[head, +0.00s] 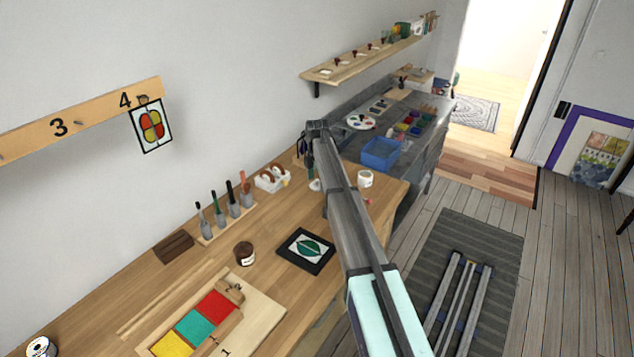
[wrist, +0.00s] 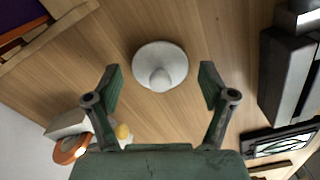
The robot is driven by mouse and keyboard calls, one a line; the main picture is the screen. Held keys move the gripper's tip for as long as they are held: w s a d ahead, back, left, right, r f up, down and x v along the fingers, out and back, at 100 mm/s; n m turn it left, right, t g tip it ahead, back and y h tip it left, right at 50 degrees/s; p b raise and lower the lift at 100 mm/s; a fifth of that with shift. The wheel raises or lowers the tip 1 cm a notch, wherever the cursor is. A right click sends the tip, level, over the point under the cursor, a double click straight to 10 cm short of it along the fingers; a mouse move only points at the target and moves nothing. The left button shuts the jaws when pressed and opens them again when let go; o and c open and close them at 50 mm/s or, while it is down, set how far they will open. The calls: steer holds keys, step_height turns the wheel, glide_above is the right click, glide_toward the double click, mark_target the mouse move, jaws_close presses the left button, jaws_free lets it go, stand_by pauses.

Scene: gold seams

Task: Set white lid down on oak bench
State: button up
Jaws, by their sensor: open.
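The white lid (wrist: 160,66) is round with a knob on top. In the wrist view it rests knob up on the oak bench (wrist: 185,25). My gripper (wrist: 160,76) is open, with one finger on each side of the lid in this view and clear gaps to both. Nothing is held. In the head view my gripper (head: 304,148) is above the back right part of the oak bench (head: 215,255). A small white shape below it, probably the lid (head: 315,184), is partly hidden by my arm.
A white jar (head: 365,179) stands to the right of my arm.

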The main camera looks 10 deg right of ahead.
mark_target(317, 180)
step_height(317, 180, up, 12)
steer(key=b, duration=0.3)
steer(key=shift+r, duration=0.15)
